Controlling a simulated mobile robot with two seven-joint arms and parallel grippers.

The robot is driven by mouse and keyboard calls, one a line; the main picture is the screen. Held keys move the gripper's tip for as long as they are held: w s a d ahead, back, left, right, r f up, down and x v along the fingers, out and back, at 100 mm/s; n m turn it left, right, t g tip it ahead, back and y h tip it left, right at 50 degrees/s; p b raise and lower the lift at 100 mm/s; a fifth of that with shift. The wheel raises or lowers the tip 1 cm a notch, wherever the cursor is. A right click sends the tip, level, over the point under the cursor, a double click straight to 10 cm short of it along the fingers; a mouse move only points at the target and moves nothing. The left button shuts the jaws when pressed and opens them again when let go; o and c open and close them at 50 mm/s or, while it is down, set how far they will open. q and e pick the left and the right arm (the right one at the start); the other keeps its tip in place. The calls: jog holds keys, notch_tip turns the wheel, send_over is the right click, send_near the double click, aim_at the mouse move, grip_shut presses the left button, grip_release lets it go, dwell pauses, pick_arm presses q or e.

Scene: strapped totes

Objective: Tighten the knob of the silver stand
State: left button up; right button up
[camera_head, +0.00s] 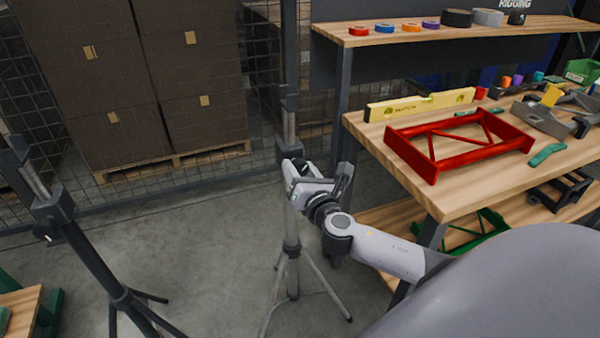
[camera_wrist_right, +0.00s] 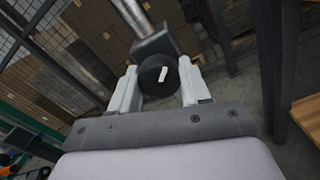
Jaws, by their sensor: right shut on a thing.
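The silver stand (camera_head: 291,222) stands upright on its tripod legs near the middle of the head view, left of the workbench. My right gripper (camera_head: 289,172) is at the collar of its column. In the right wrist view, the stand's round black knob (camera_wrist_right: 158,75), with a white mark on its face, sits between the two fingers of my right gripper (camera_wrist_right: 160,84). The gripper is shut on the knob. In the head view the knob is hidden behind the gripper. My left gripper is not in view.
A black tripod stand (camera_head: 95,262) is at the left. The wooden workbench (camera_head: 440,200) at the right holds a red frame (camera_head: 425,172) and a yellow level (camera_head: 420,104). Stacked boxes (camera_head: 190,70) are behind a mesh fence. Grey floor between the stands is clear.

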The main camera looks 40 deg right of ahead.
jog(key=m+b, duration=0.1)
jog(key=m, duration=0.4)
jog(key=shift+a+f+m, duration=0.1)
jog(key=shift+f+m, duration=0.05)
jog(key=shift+m, duration=0.15)
jog(key=m, duration=0.3)
jog(key=shift+m+b, duration=0.3)
jog(key=shift+b, duration=0.05)
jog(key=m, duration=1)
jog(key=shift+r+m+p, duration=0.25)
jog(key=shift+m+p, duration=0.1)
jog(key=shift+m, duration=0.05)
jog(key=m, duration=0.2)
jog(key=shift+m+p, duration=0.3)
jog(key=shift+p, duration=0.1)
jog(key=shift+m+p, duration=0.35)
jog(key=shift+m, duration=0.85)
